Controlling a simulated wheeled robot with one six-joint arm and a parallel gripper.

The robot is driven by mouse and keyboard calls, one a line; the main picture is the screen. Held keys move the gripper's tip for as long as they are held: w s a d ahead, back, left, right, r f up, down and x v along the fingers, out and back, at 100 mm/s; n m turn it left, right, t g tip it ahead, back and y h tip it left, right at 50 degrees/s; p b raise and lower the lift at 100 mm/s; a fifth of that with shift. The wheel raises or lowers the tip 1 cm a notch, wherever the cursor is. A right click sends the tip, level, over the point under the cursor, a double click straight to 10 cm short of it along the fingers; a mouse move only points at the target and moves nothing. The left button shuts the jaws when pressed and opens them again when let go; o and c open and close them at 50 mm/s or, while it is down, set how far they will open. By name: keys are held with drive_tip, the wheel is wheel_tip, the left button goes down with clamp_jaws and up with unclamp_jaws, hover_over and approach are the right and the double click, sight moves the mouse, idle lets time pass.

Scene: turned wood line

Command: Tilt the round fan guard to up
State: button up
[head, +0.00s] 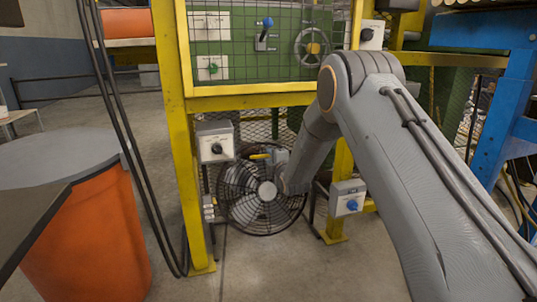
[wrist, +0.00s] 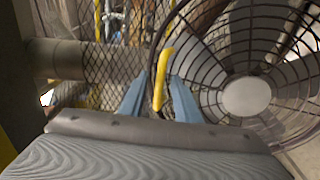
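The round fan guard (head: 267,191) is a dark wire cage with a pale hub, low behind the yellow frame in the head view. In the wrist view the fan guard (wrist: 246,97) fills the right side. A yellow handle (wrist: 162,75) stands at its left edge; in the head view the handle (head: 260,156) shows near the guard's top. My gripper (wrist: 160,82) has its two blue fingers apart, one on each side of the yellow handle, with gaps visible. Whether the handle lies fully between the fingertips in depth I cannot tell. My arm hides part of the guard's right side.
A grey box with a black knob (head: 215,141) is on the left yellow post (head: 176,120). A box with a blue knob (head: 347,198) is right of the fan. Wire mesh (wrist: 90,75) lies behind my gripper. An orange bin (head: 90,240) stands at left.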

drive_tip(key=p+v, duration=0.1)
drive_tip(key=v, duration=0.3)
drive_tip(key=shift+s+d+r+p, duration=0.15)
drive_tip(key=shift+s+r+p, duration=0.1)
drive_tip(key=shift+s+p, duration=0.15)
